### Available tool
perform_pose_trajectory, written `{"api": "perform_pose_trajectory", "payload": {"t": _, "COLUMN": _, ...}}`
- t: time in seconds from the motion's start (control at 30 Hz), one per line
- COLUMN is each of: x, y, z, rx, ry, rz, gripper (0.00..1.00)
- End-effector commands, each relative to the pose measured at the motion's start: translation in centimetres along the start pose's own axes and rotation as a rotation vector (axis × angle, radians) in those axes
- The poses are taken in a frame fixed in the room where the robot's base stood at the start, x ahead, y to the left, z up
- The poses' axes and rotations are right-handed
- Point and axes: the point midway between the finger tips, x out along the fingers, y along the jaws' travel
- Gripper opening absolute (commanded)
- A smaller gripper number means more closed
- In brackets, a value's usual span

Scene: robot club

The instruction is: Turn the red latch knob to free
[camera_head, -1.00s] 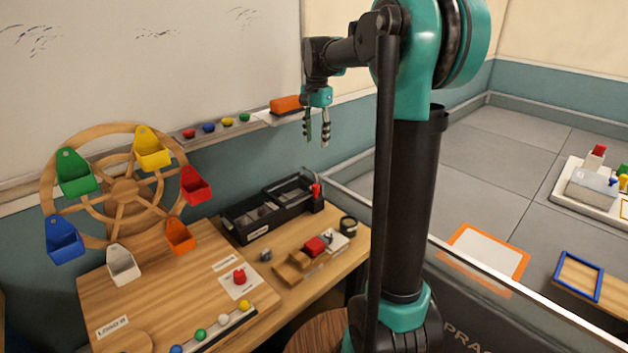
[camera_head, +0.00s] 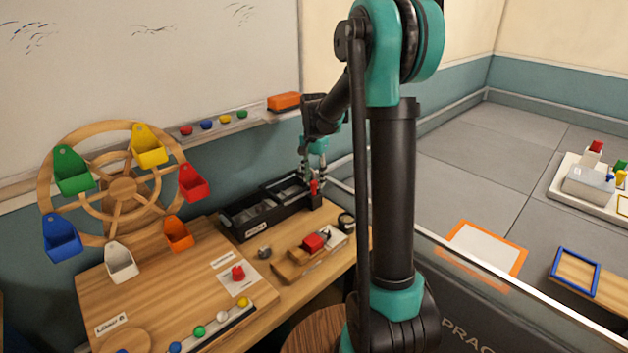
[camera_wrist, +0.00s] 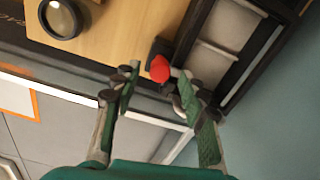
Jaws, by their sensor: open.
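A red knob (camera_head: 313,187) stands at the near right corner of a black divided tray (camera_head: 262,222). In the wrist view the red knob (camera_wrist: 160,69) shows between the two green fingertips, beside the dark tray wall. My gripper (camera_head: 312,172) is open and points down just above this knob, its fingers partly covering it. In the wrist view my gripper (camera_wrist: 155,82) holds nothing. I cannot tell whether a finger touches the knob. A second red knob (camera_head: 238,272) sits on a white plate on the wheel's wooden board (camera_head: 190,275).
A wooden wheel (camera_head: 122,190) with coloured buckets stands left of the tray. A red block (camera_head: 313,242) on a wooden piece and a dark round container (camera_head: 346,222) are nearby. An orange eraser (camera_head: 284,101) lies on the whiteboard ledge behind my gripper.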

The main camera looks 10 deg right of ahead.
Motion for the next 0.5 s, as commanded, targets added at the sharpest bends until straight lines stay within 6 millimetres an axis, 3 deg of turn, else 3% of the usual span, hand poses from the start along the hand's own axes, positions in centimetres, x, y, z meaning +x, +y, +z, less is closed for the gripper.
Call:
{"api": "perform_pose_trajectory", "payload": {"t": 0.43, "x": 1.07, "y": 0.03, "z": 0.03, "rx": 0.000, "ry": 0.000, "rz": 0.000, "gripper": 0.43}}
{"api": "perform_pose_trajectory", "payload": {"t": 0.5, "x": 1.06, "y": 0.03, "z": 0.02, "rx": 0.000, "ry": 0.000, "rz": 0.000, "gripper": 0.34}}
